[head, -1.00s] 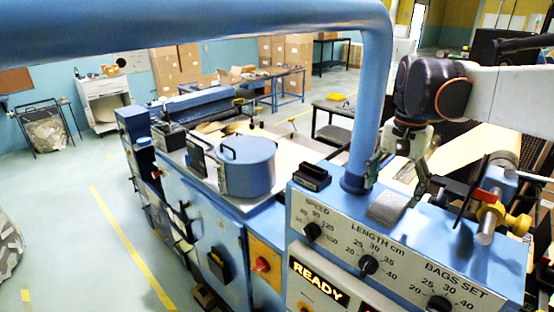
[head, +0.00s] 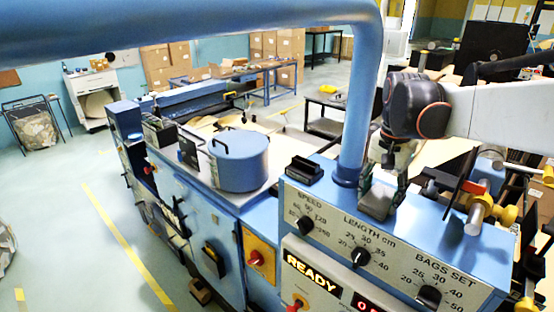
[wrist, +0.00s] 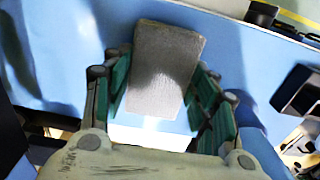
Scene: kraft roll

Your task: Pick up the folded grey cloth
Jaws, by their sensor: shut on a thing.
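The folded grey cloth (head: 376,206) is a small flat block on top of the blue machine's control housing, just behind the LENGTH dial. My gripper (head: 384,186) points down at it, one finger on each side. In the wrist view the cloth (wrist: 165,62) lies between the green-padded fingers (wrist: 160,90), which are shut on its sides.
A thick blue pipe (head: 359,100) rises just left of my gripper. A small black holder (head: 304,170) sits left of the pipe. A yellow-and-steel fitting (head: 480,205) stands to the right. A blue round pot (head: 238,160) is further left.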

